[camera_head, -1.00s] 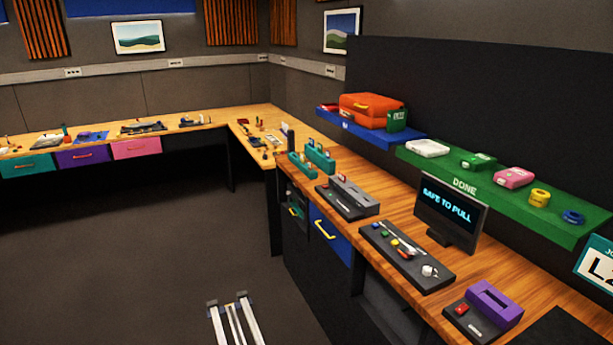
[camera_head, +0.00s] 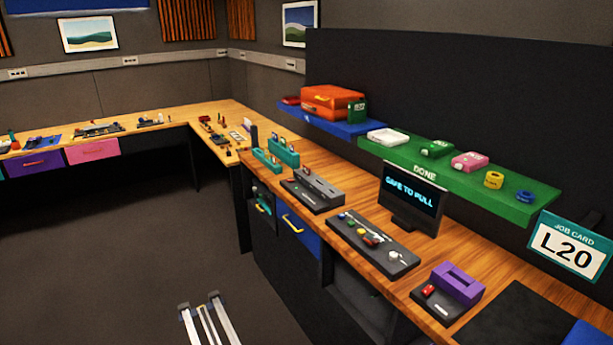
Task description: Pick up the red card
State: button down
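A small red piece (camera_head: 429,290) sits on a dark base (camera_head: 440,307) beside a purple block (camera_head: 458,283), near the front right of the wooden bench. It is too small to tell whether it is the red card. Another small dark red object (camera_head: 290,101) lies at the left end of the blue shelf. A black monitor (camera_head: 411,200) behind the bench panels reads "SAFE TO PULL". My gripper is not in view.
A dark panel with several small controls (camera_head: 373,245) lies left of the purple block. A green shelf marked DONE (camera_head: 465,185) holds several items. A job card sign (camera_head: 570,246) reads L20. A black mat (camera_head: 515,318) lies at the right.

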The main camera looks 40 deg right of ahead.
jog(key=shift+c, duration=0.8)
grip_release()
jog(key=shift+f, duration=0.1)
